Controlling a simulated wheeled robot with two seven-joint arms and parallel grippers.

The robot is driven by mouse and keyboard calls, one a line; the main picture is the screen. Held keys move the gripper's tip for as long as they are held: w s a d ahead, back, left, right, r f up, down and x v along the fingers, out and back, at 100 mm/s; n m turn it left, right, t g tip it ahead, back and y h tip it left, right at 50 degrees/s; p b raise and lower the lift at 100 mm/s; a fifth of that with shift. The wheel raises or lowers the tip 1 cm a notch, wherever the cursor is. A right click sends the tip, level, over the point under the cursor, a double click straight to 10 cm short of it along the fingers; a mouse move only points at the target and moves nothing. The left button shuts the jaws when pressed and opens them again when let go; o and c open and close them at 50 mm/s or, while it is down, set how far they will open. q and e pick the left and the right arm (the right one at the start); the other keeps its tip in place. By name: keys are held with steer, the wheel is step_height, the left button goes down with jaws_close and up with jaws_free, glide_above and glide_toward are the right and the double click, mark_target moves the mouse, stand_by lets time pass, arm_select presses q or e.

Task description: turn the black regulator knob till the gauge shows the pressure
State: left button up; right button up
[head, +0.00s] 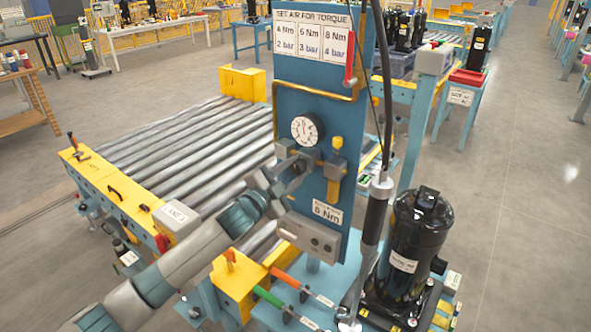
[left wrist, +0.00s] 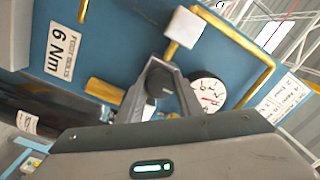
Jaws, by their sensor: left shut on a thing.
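The blue regulator panel (head: 290,95) stands upright at the centre of the head view. A round white gauge (head: 305,130) is on it and also shows in the left wrist view (left wrist: 208,94); its reading is too small to tell. My left gripper (head: 297,166) is just below the gauge. In the left wrist view its fingers (left wrist: 157,88) are shut on the black regulator knob (left wrist: 159,80), which they mostly hide in the head view. A sign (head: 311,37) pairs 4 Nm with 2 bar, 6 Nm with 3 bar and 8 Nm with 4 bar. A lower label (head: 327,213) reads 6 Nm.
A roller conveyor (head: 190,145) lies left of the panel. A black compressor (head: 408,245) stands at the right front, beside a hanging tool (head: 375,215). Yellow pipes (left wrist: 243,50) run close to the gauge. Open floor lies at the right.

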mark_target(295, 171)
stand_by(0.3)
arm_select(q)
steer(key=o, duration=1)
steer(key=shift+o, duration=0.2)
steer(key=shift+s, duration=0.1)
arm_select(e)
steer(key=shift+d, duration=0.2)
arm_select(q)
steer(key=shift+s+a, duration=0.35)
steer(key=b+v, duration=0.1)
steer(key=v, duration=0.3)
steer(key=shift+s+a+f+b, duration=0.15)
steer(key=shift+s+a+b, duration=0.05)
steer(key=shift+s+b, duration=0.15)
steer(key=b+v, duration=0.2)
steer(key=v, duration=0.9)
steer(key=shift+s+a, duration=0.2)
arm_select(e)
steer(key=w+a+t+y, duration=0.1)
steer(key=w+a+t, duration=0.2)
steer(key=w, duration=0.9)
steer(key=shift+a, duration=1)
